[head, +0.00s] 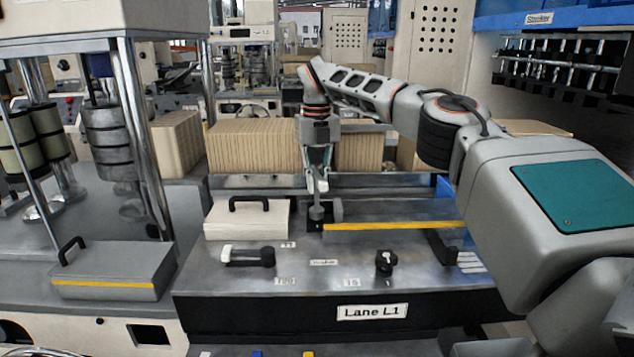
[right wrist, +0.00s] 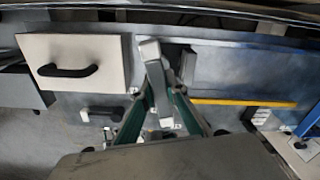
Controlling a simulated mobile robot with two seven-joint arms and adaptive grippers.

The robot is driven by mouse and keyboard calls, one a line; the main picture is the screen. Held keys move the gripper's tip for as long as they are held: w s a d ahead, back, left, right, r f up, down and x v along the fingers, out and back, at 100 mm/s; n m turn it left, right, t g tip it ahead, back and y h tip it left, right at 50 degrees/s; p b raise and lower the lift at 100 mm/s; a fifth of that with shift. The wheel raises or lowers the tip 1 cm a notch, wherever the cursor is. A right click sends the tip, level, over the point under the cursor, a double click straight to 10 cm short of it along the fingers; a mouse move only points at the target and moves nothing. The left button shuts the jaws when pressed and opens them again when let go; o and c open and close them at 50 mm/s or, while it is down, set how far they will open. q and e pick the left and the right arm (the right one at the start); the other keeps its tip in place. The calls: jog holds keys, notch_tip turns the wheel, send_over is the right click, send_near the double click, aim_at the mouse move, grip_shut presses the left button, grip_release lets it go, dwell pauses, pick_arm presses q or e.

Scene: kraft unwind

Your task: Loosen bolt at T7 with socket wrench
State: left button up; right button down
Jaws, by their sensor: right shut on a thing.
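My right gripper (head: 318,180) hangs from above over the lane fixture, its fingers shut on a grey metal tool, which I take to be the socket wrench (head: 316,212). The tool points down to a dark square recess at the left end of the yellow strip; whether it touches a bolt there I cannot tell. In the right wrist view, the gripper's green-sided fingers (right wrist: 160,104) close around the grey tool (right wrist: 151,62). The bolt is not visible. A small label (head: 288,244) may read T7, but is too small to be sure. My left gripper is not in view.
A cream cover with a black handle (head: 246,219) stands left of the tool. A yellow strip (head: 395,226) runs to its right. A black-and-white lever (head: 247,256) and a black knob (head: 385,263) stand on the front deck, above the Lane L1 sign (head: 372,311).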

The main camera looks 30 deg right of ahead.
jog(key=shift+n, duration=0.8)
jog(key=shift+r+n, duration=0.1)
jog(key=shift+n, duration=1.1)
jog(key=shift+n, duration=1.1)
